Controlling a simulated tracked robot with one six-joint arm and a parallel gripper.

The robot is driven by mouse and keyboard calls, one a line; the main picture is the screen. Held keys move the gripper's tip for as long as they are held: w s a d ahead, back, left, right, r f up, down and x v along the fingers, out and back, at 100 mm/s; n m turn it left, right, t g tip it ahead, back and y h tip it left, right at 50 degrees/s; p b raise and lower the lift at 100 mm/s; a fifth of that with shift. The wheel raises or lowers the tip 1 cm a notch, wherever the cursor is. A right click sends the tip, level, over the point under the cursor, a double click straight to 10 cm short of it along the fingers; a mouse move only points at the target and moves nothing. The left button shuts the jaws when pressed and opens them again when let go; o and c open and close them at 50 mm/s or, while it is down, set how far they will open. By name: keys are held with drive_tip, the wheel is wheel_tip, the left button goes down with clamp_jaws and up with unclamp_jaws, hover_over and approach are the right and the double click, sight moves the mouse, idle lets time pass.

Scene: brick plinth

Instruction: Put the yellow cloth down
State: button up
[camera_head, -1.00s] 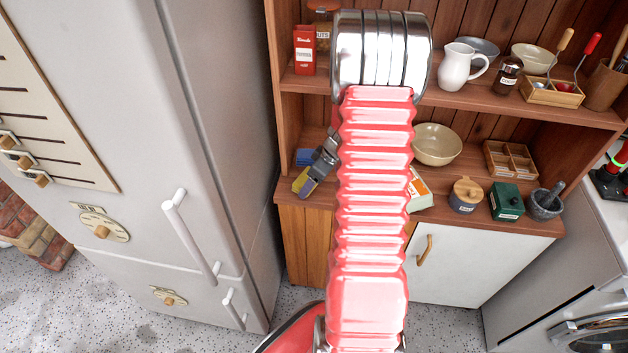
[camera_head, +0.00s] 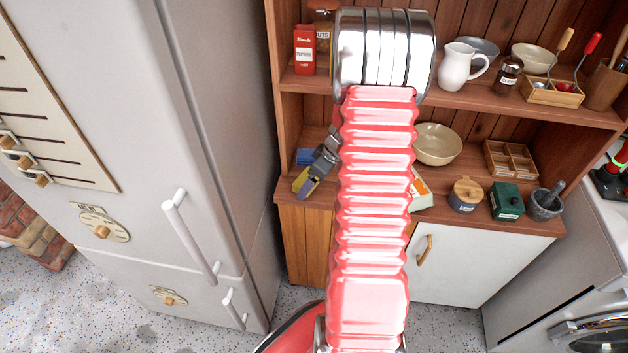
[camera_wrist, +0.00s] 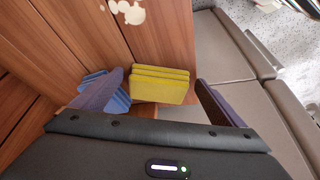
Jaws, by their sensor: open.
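The yellow cloth (camera_wrist: 160,86) is a folded, layered block. In the wrist view it lies between my gripper's two purple fingers, at the edge of the wooden counter. Whether the cloth's underside rests fully on the wood is hidden.
A blue striped cloth (camera_wrist: 118,100) lies just left of the yellow one, partly behind my left finger; it also shows in the head view (camera_head: 306,156). A tall fridge (camera_head: 215,130) stands close on the left. A beige bowl (camera_head: 437,144) sits further right on the counter.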

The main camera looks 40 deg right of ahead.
drive_tip(key=v, duration=1.1)
drive_tip(key=shift+s+r, duration=0.1)
drive_tip(key=shift+s, duration=0.05)
idle(0.4)
drive_tip(key=a+r, duration=0.6)
drive_tip(key=a, duration=0.4)
drive_tip(key=a+r, duration=0.6)
drive_tip(key=a, duration=0.3)
drive_tip(key=s+a+r+m, duration=0.1)
drive_tip(key=s+a+r, duration=0.2)
drive_tip(key=s+a, duration=0.2)
drive_tip(key=s+a+r+m+t+h, duration=0.1)
drive_tip(key=s+a+r+m, duration=0.1)
drive_tip(key=s+a, duration=0.4)
drive_tip(key=a+r, duration=0.1)
drive_tip(key=a, duration=0.2)
drive_tip(key=shift+s+a+r, duration=0.25)
drive_tip(key=shift+s+a, duration=0.05)
drive_tip(key=shift+a, duration=0.1)
drive_tip(key=shift+d, duration=0.1)
